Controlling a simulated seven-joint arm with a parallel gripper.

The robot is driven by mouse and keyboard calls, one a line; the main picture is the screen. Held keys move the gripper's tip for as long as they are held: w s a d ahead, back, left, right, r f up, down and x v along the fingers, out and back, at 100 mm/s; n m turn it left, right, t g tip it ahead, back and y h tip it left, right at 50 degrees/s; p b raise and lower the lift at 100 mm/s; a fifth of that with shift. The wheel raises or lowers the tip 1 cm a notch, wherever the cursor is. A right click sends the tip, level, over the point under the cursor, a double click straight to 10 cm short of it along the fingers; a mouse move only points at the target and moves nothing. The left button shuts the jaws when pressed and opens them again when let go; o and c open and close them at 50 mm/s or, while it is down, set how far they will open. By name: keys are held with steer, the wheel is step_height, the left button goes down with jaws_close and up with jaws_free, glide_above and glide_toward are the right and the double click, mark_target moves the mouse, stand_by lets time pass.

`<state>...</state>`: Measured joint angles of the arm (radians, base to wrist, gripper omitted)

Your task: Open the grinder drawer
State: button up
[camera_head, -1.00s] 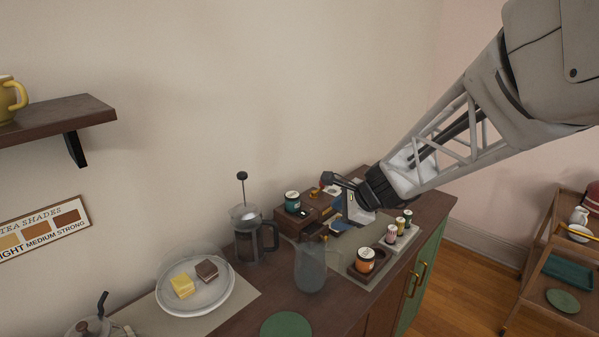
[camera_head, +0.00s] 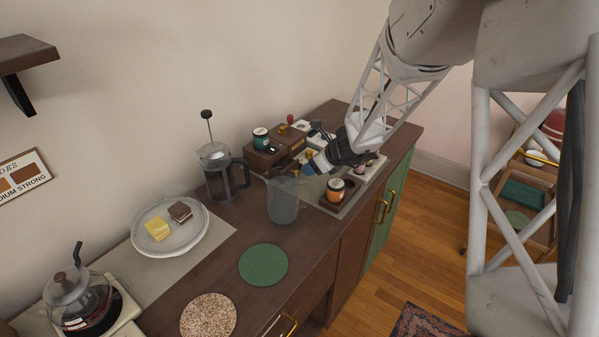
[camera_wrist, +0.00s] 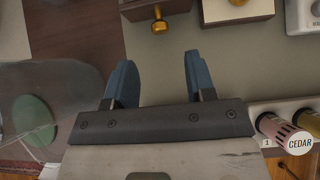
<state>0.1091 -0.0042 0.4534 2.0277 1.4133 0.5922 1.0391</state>
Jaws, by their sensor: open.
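The grinder (camera_head: 291,134) looks like a small brown wooden box with a red-knobbed crank, at the back of the counter. Behind my arm it is partly hidden. The right one appears to be the grinder drawer; both look shut. My gripper (camera_head: 307,167) is over the counter in front of these boxes. In the wrist view its blue fingers (camera_wrist: 160,75) are apart and empty, short of the knobs and touching neither.
A clear glass vessel (camera_head: 283,200) stands close left of my gripper; it also shows in the wrist view (camera_wrist: 50,100). A French press (camera_head: 222,172) stands farther left.

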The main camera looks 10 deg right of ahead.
mark_target(298, 172)
steer(key=shift+x, duration=3.8)
jaws_close()
